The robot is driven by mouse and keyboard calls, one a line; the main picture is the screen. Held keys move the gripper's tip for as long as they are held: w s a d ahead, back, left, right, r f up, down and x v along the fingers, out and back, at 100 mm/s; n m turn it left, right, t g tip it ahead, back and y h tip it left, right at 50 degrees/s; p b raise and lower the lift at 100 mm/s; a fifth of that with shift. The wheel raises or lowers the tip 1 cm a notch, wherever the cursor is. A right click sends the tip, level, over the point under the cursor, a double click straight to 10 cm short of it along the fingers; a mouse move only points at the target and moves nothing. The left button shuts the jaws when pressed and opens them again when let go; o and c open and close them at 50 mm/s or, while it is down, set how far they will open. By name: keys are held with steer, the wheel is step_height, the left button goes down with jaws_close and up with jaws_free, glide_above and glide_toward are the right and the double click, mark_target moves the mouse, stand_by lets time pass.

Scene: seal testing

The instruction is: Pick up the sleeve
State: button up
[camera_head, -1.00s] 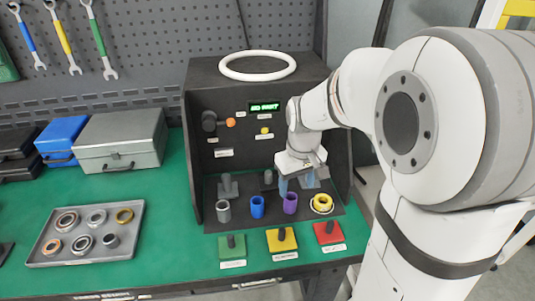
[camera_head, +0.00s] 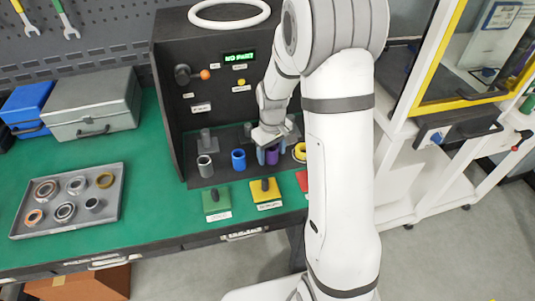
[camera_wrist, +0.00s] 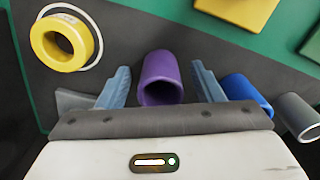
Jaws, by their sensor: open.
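A purple sleeve (camera_head: 272,157) stands in the black test booth, in a row with a grey sleeve (camera_head: 205,166), a blue sleeve (camera_head: 238,160) and a yellow ring (camera_head: 300,152) partly hidden by my arm. My gripper (camera_wrist: 160,68) is open, with one pale blue finger on each side of the purple sleeve (camera_wrist: 160,78) in the wrist view. Gaps show between both fingers and the sleeve, so it is not gripped. The blue sleeve (camera_wrist: 246,94) and grey sleeve (camera_wrist: 298,115) lie outside the right finger. The yellow ring (camera_wrist: 63,43) is beyond the left finger.
Green (camera_head: 216,202) and yellow (camera_head: 266,192) plates with dark pegs sit in front of the booth; a red one is mostly hidden by my arm. A grey tray (camera_head: 84,224) of rings lies at left. Green table (camera_head: 150,205) between tray and booth is clear.

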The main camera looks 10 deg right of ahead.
steer(key=shift+f, duration=0.25)
steer(key=shift+c, duration=0.4)
steer(key=c, duration=1.1)
steer(key=shift+r, duration=0.1)
